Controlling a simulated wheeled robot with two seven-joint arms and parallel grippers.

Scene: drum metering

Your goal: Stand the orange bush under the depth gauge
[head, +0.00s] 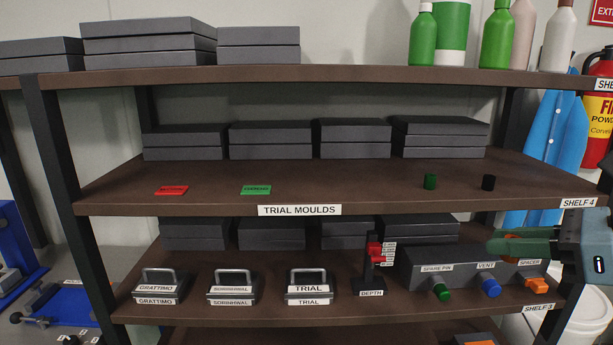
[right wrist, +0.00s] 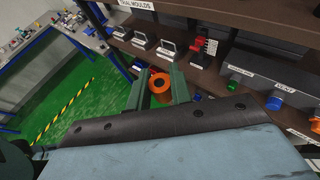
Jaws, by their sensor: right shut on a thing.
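My right gripper (head: 500,244) comes in from the right, in front of shelf 3. It is shut on the orange bush (right wrist: 160,84), a ring with a dark bore that shows between the fingers in the right wrist view (right wrist: 160,76). In the head view the fingers hide most of the bush. The depth gauge (head: 368,272) stands on shelf 3, left of the gripper and apart from it. It is a dark post with red parts and a "DEPTH" label. It also shows in the right wrist view (right wrist: 202,50). My left gripper is not in view.
A grey block (head: 415,264) labelled SPARE PIN, VENT and SPACER stands right of the gauge, with green (head: 441,292), blue (head: 490,287) and orange (head: 537,286) pieces at its front. Handled moulds (head: 308,282) stand left of the gauge. Shelf 4 (head: 330,190) is above.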

